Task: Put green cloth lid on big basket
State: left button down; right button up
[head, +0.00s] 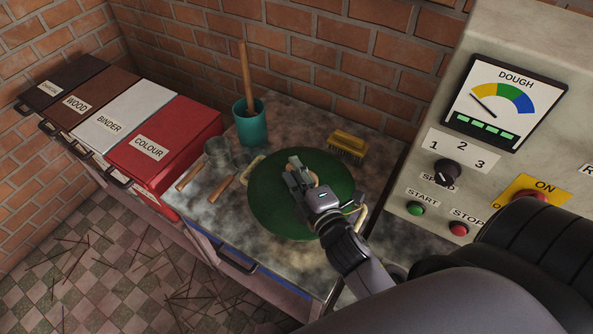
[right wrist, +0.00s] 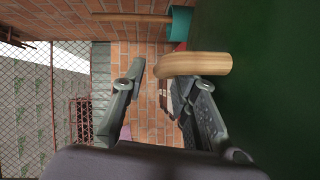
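The round green cloth lid (head: 270,205) lies flat over the worktop, with a light wooden handle at its middle. Pale loops (head: 252,168) stick out from under its edge on two sides; they look like handles of a basket that the lid hides. My right gripper (head: 298,175) is above the lid at the handle. In the right wrist view its two fingers (right wrist: 162,90) are apart. The curved wooden handle (right wrist: 195,65) shows by the tip of the right-hand finger, with the dark green lid surface (right wrist: 275,90) to the right. My left gripper is not in view.
A teal pot (head: 250,125) with a wooden stick stands behind the lid. A yellow brush (head: 347,147) is at the back right. Scoops (head: 220,153) lie to the left, near labelled bins (head: 165,145). The dough machine (head: 480,120) stands at the right.

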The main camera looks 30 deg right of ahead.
dwell(0.3)
jog(key=s+b, duration=0.1)
jog(key=s, duration=0.2)
jog(key=s+b, duration=0.1)
jog(key=s, duration=0.3)
jog(key=s+r+b, duration=0.1)
jog(key=s, duration=0.2)
jog(key=shift+s+a, duration=0.25)
jog(key=shift+s+r, duration=0.3)
jog(key=shift+s, duration=0.4)
jog(key=shift+a, duration=0.1)
